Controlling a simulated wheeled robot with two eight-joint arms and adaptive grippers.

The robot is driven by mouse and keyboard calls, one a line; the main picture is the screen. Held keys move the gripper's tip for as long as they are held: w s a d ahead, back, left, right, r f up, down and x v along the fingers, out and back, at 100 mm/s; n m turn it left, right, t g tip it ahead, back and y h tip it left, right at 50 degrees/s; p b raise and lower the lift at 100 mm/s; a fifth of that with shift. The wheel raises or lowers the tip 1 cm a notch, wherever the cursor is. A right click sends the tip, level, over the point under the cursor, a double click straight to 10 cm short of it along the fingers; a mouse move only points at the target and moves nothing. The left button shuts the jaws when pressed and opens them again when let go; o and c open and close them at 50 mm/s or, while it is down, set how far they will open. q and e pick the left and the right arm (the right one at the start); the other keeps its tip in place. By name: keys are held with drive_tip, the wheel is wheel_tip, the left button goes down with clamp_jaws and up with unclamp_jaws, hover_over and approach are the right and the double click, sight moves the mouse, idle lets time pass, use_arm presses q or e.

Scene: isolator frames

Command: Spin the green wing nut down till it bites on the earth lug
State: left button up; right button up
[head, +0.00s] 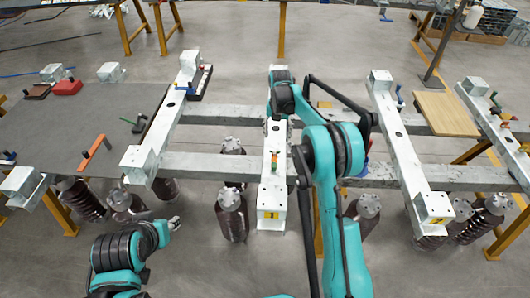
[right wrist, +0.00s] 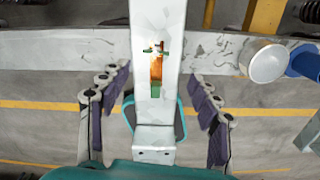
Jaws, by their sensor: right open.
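The green wing nut (right wrist: 161,54) shows small in the right wrist view on the white upright-label beam, above the copper-coloured earth lug (right wrist: 156,72). A green piece lies at the lug's lower end. In the head view the lug (head: 274,170) sits on the middle beam marked 1. Whether the nut touches the lug cannot be told. My right gripper (right wrist: 160,96) is open, its fingers on either side of the beam, apart from the nut; my arm partly hides it in the head view. My left gripper (head: 173,223) is low at the left, its opening unclear.
The middle beam (head: 269,195) crosses grey rails (head: 215,163). A white cup (right wrist: 265,61) and a blue cup (right wrist: 306,61) stand right of it. A grey mat (head: 60,130) with tools lies left; a wooden board (head: 447,113) lies right. Brown ribbed insulators (head: 231,215) stand below.

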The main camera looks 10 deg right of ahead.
sight(275, 152)
drive_tip(key=shift+w+a+f+n, duration=0.15)
drive_tip(key=shift+f+n, duration=0.15)
drive_tip(key=shift+f, duration=0.2)
drive_tip(key=shift+w+a+f+n, duration=0.15)
drive_tip(key=shift+f+n, duration=0.15)
drive_tip(key=shift+f, duration=0.15)
wheel_tip(275, 152, down, 8)
drive_tip(key=b, duration=0.2)
drive_tip(key=shift+s+r+b, duration=0.1)
drive_tip(key=shift+r+b, duration=0.1)
drive_tip(key=shift+b, duration=0.1)
drive_tip(key=c, duration=1.2)
